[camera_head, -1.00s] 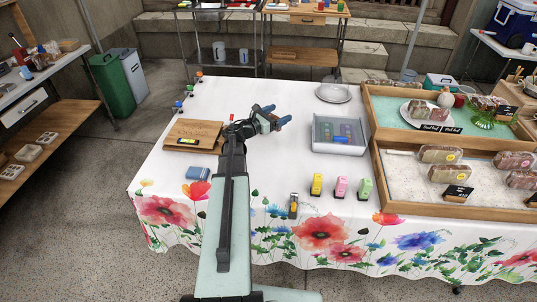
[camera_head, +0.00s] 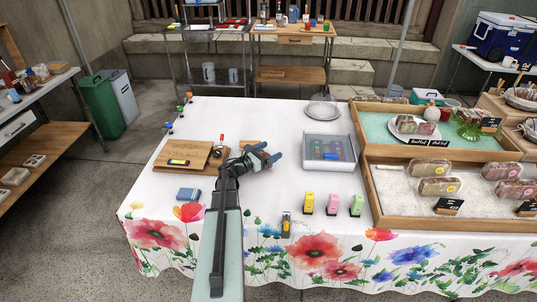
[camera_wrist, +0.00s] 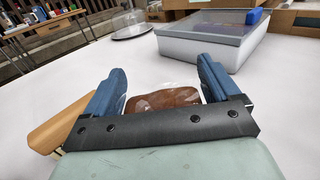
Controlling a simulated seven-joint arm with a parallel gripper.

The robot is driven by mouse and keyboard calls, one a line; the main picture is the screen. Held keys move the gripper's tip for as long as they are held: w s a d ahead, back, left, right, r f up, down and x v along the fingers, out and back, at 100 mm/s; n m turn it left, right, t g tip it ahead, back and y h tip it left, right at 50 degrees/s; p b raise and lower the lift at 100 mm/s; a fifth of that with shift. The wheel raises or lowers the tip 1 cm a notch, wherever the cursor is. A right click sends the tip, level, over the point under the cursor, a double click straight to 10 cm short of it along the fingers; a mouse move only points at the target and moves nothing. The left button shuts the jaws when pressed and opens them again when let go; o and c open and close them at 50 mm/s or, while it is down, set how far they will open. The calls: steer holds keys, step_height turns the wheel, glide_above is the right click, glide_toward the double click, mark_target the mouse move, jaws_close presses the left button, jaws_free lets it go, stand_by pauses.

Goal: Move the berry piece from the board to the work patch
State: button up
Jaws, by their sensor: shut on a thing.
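My gripper (camera_head: 268,156) is over the white tablecloth, between the wooden board and the clear bin. Its blue fingers (camera_wrist: 163,92) are shut on a brown wrapped piece (camera_wrist: 165,98), which looks like the berry piece. The fingers hide it in the head view. The wooden board (camera_head: 200,148) lies at the left of the table, with a black and yellow label (camera_head: 179,162) on it. A tan wooden piece (camera_head: 249,146) lies just behind my gripper, and at the left in the wrist view (camera_wrist: 62,122). I cannot make out a marked work patch.
The clear-lidded bin (camera_head: 329,164) stands to the right of my gripper. A domed plate (camera_head: 322,112) is behind. Yellow (camera_head: 307,203), pink (camera_head: 333,204) and green (camera_head: 357,205) small items stand in front. Wooden display trays (camera_head: 440,235) fill the right.

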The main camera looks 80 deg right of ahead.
steer(key=shift+f, duration=0.45)
steer(key=shift+f, duration=0.1)
steer(key=o, duration=0.4)
steer(key=shift+w+a, duration=0.1)
steer(key=shift+a, duration=0.05)
steer(key=shift+v, duration=2.6)
